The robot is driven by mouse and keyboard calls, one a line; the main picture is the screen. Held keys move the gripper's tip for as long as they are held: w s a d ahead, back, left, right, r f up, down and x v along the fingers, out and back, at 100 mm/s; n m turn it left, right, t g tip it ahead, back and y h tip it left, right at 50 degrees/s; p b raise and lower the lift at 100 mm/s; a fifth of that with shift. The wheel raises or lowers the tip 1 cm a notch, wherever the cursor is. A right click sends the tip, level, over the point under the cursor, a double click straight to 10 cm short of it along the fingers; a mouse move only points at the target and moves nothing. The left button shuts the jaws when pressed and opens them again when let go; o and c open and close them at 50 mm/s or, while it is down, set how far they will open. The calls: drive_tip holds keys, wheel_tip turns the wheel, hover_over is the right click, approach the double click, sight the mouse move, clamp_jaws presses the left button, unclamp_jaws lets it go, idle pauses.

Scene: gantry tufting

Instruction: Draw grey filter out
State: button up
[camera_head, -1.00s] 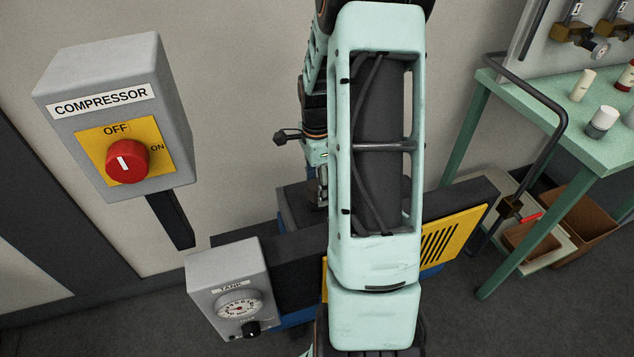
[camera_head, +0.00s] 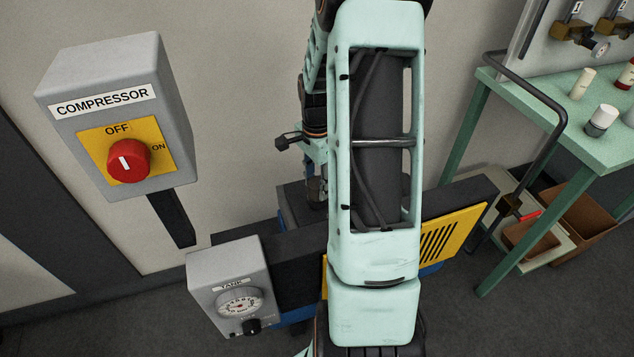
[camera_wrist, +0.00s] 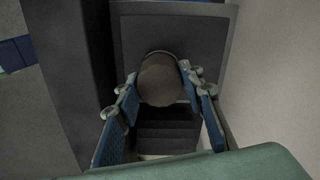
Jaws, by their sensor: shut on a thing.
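The grey filter (camera_wrist: 160,78) is a dark grey-brown round cylinder in the wrist view. It stands out before a dark block with a square face (camera_wrist: 205,40). My gripper (camera_wrist: 158,88) is shut on it, with one blue-padded finger on each side. In the head view my gripper (camera_head: 317,188) is small and mostly hidden behind my arm, over the dark top of the compressor unit (camera_head: 270,258). The filter cannot be made out clearly there. I cannot tell how far it still sits in the block.
A grey compressor switch box (camera_head: 115,115) hangs at the left, its red knob pointing to OFF. A tank gauge box (camera_head: 228,290) stands below it. A green table (camera_head: 560,140) with a white-and-grey cup (camera_head: 601,120) is at the right. A yellow vented panel (camera_head: 452,242) lies behind my arm.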

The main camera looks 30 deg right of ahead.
drive_tip(key=shift+n, duration=1.6)
drive_tip(key=shift+n+p, duration=0.5)
drive_tip(key=shift+n, duration=1.1)
drive_tip(key=shift+n+p, duration=0.35)
drive_tip(key=shift+n, duration=1.25)
drive_tip(key=shift+n+p, duration=0.3)
drive_tip(key=shift+n, duration=0.8)
